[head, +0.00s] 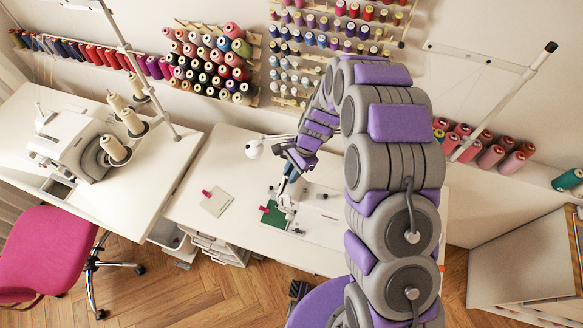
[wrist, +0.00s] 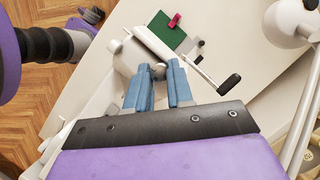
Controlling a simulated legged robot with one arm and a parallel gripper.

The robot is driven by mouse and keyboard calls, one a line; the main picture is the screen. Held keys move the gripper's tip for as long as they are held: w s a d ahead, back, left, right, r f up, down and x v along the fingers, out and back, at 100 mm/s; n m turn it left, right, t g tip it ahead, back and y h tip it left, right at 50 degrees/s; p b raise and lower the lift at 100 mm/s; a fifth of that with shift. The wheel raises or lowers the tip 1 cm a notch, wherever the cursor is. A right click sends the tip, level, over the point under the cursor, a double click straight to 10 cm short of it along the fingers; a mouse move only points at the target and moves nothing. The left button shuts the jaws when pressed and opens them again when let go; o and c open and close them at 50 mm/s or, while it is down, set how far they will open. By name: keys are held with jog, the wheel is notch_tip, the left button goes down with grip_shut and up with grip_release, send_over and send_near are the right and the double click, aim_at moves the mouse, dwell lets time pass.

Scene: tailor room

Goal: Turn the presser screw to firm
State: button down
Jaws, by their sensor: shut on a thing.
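The sewing machine is white; its head (wrist: 128,57) shows in the wrist view at the fingertips. My gripper (wrist: 161,66) has blue fingers, with a narrow gap between the tips. It is shut on the presser screw at the top of the machine head; the screw is mostly hidden by the fingers, so its setting cannot be read. In the head view my gripper (head: 287,188) reaches down over the machine, right of the green cloth (head: 272,214). That cloth also shows in the wrist view (wrist: 163,31), with a red clip on it.
A black-handled lever (wrist: 230,84) sticks out right of the fingers. A white lamp (wrist: 287,20) stands close at the right, and also shows in the head view (head: 254,149). A beige cloth (head: 216,203) lies left on the table. A pink chair (head: 40,252) stands at left.

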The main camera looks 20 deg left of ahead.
jog(key=m, duration=0.1)
jog(key=m+p, duration=0.1)
jog(key=m, duration=0.1)
jog(key=m+t+y+p, duration=0.1)
jog(key=shift+s+r, duration=0.2)
jog(key=shift+s, duration=0.05)
jog(key=shift+f+m+t+y+p, duration=0.1)
jog(key=shift+m+t+y+p, duration=0.2)
jog(key=shift+m+t+p, duration=0.85)
jog(key=shift+m+g+b, duration=0.45)
jog(key=shift+m, duration=0.1)
jog(key=c, duration=1)
grip_release()
jog(key=shift+w, duration=0.1)
jog(key=v, duration=1.7)
jog(key=shift+a, duration=0.15)
